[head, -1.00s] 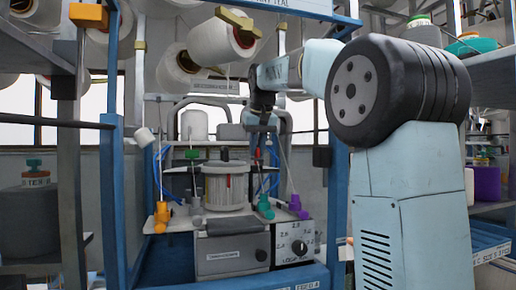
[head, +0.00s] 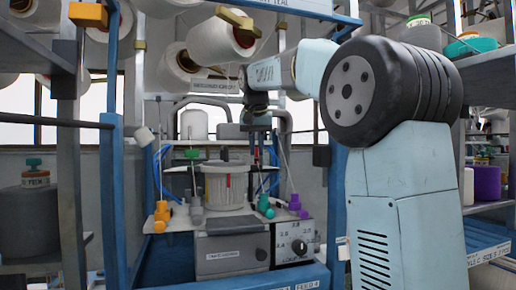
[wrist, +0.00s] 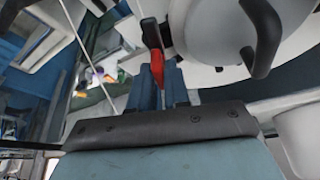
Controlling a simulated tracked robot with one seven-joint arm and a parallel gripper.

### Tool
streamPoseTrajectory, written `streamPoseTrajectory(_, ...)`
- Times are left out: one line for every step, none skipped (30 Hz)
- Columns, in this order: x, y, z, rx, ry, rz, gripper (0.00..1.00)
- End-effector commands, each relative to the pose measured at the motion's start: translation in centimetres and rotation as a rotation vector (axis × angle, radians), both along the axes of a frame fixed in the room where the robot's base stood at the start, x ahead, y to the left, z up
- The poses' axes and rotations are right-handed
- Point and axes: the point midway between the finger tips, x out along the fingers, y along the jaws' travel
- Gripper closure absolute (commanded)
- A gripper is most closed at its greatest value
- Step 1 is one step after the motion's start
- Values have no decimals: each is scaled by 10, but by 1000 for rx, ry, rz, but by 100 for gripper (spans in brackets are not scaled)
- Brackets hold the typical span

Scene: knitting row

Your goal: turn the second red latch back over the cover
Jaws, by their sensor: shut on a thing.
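My gripper (head: 256,150) is small in the head view, pointing down above the right rear of the knitting unit. In the wrist view its two blue fingers (wrist: 158,85) are shut on a red latch (wrist: 155,60), whose dark upper end points away from me. In the head view a small bit of red latch shows just below the fingers. The round, pale ribbed cylinder (head: 224,187) with a red mark on its front stands left of and below the gripper. Which part is the cover, and how far the latch is turned, I cannot tell.
A grey box (head: 230,252) with a dial panel (head: 293,243) is in front. Orange (head: 161,215), teal (head: 265,206) and purple (head: 296,205) fittings with thin rods flank the cylinder. Yarn cones (head: 218,38) hang above. Blue posts (head: 112,200) frame the bay.

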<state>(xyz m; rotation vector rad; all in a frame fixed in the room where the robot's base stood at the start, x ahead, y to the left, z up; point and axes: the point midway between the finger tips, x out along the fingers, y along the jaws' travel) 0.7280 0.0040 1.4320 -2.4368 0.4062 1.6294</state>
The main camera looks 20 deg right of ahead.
Motion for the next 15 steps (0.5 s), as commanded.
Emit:
streamPoseTrajectory(1,1,0,-1,-1,-41,100)
streamPoseTrajectory(1,1,0,0,-1,-70,100)
streamPoseTrajectory(1,1,0,-1,0,-108,100)
streamPoseTrajectory(1,2,0,0,0,-138,100)
streamPoseTrajectory(1,2,0,-1,-1,-166,100)
streamPoseTrajectory(1,2,0,-1,-1,-204,100)
streamPoseTrajectory(1,2,0,0,-1,-233,100)
streamPoseTrajectory(1,2,0,0,-1,-262,100)
streamPoseTrajectory(1,2,0,-1,-2,-299,100)
streamPoseTrajectory(1,3,0,0,-1,-327,100)
streamPoseTrajectory(1,2,0,-2,-1,-355,100)
streamPoseTrajectory(2,3,0,0,-1,-393,100)
streamPoseTrajectory(2,3,0,-1,0,-421,100)
streamPoseTrajectory(2,3,0,-1,-1,-451,100)
streamPoseTrajectory(2,3,0,-1,-2,-487,100)
